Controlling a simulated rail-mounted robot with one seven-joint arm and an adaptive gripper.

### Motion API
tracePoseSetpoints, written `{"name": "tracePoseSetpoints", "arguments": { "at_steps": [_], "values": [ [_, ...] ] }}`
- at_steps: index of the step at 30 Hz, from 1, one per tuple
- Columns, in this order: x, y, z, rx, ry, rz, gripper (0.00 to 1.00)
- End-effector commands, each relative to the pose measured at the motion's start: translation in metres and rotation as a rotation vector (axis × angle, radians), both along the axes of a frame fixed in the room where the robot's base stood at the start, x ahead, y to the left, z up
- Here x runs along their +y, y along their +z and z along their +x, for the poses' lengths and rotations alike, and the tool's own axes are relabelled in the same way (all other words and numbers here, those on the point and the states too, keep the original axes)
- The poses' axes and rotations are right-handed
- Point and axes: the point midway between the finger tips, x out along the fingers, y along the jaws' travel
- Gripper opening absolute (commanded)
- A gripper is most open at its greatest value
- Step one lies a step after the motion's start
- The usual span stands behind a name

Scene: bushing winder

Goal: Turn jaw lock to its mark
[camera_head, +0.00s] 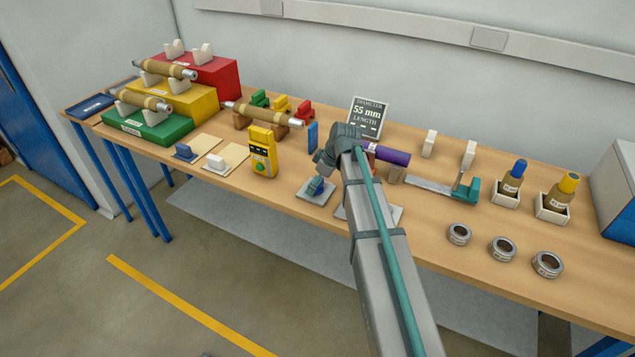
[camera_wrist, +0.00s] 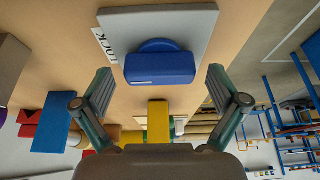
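The jaw lock is a blue knob with a wide bar-shaped handle (camera_wrist: 160,66) on a pale grey plate (camera_wrist: 190,22) with partly visible lettering reading about "LOCK" in the wrist view. My gripper (camera_wrist: 160,84) is open, with one finger to each side of the knob and a clear gap on both sides. In the head view my gripper (camera_head: 318,185) is low over the small grey plate (camera_head: 318,200) near the table's front edge. My wrist and fingers hide much of the knob there. A mark for the knob cannot be made out.
Behind stand a yellow handheld device (camera_head: 262,152), a blue block (camera_head: 312,135) and the diameter sign (camera_head: 369,116). A purple cylinder (camera_head: 388,154) is right of my wrist. Three metal rings (camera_head: 502,249) lie along the right front. Another plate (camera_head: 396,214) lies partly under my arm.

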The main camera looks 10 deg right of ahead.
Motion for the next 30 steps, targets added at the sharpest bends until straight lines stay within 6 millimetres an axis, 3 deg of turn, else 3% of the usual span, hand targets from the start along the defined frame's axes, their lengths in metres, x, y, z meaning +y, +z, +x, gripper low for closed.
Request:
{"name": "tracePoseSetpoints", "arguments": {
  "at_steps": [1, 9, 10, 20, 30],
  "values": [
    [0.0000, 0.0001, -0.0001, 0.000, 0.000, 0.000, 0.85],
    [0.0000, 0.0003, -0.0002, 0.000, 0.000, 0.000, 0.40],
    [0.0000, 0.0003, -0.0002, 0.000, 0.000, 0.000, 0.38],
    [0.0003, -0.0002, -0.0011, 0.001, -0.050, -0.001, 0.38],
    [0.0021, -0.0009, -0.0023, -0.001, -0.275, 0.000, 0.38]
  ]
}}
